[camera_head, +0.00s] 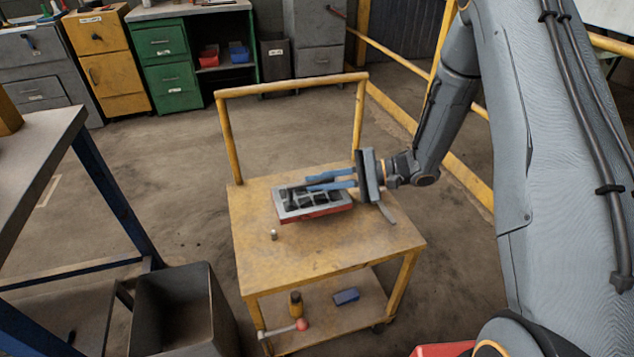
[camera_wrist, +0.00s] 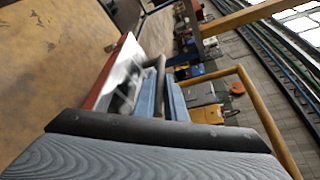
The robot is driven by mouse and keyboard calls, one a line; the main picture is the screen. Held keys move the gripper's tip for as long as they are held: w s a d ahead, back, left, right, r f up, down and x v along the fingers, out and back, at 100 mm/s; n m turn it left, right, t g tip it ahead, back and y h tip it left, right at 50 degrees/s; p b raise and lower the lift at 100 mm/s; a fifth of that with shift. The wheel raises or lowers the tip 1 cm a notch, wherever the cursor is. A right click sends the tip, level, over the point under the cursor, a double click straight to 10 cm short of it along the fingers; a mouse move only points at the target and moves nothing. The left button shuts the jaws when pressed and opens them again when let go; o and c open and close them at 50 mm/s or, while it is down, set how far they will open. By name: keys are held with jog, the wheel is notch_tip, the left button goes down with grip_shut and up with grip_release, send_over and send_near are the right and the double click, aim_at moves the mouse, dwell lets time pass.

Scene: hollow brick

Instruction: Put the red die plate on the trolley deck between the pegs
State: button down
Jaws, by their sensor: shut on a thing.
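The die plate (camera_head: 312,212) has a red side and a grey top with dark openings. It is over the middle of the yellow trolley deck (camera_head: 330,250). I cannot tell whether it touches the deck. My gripper (camera_head: 331,181) comes from the right, its blue fingers shut on the plate's far right part. One short grey peg (camera_head: 274,235) stands on the deck, in front of and left of the plate, apart from it. In the wrist view the plate's red and white edge (camera_wrist: 112,72) shows beside my blue fingers (camera_wrist: 160,95).
The trolley's yellow handle frame (camera_head: 290,85) rises at the back. Its lower shelf (camera_head: 330,320) holds a blue block (camera_head: 346,296) and other small items. A workbench (camera_head: 40,140) and a dark bin (camera_head: 180,310) stand at left. The deck's front part is clear.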

aim_at(319, 199)
jog(key=shift+f, duration=3)
jog(key=c, duration=1.8)
grip_release()
jog(key=shift+f, duration=0.15)
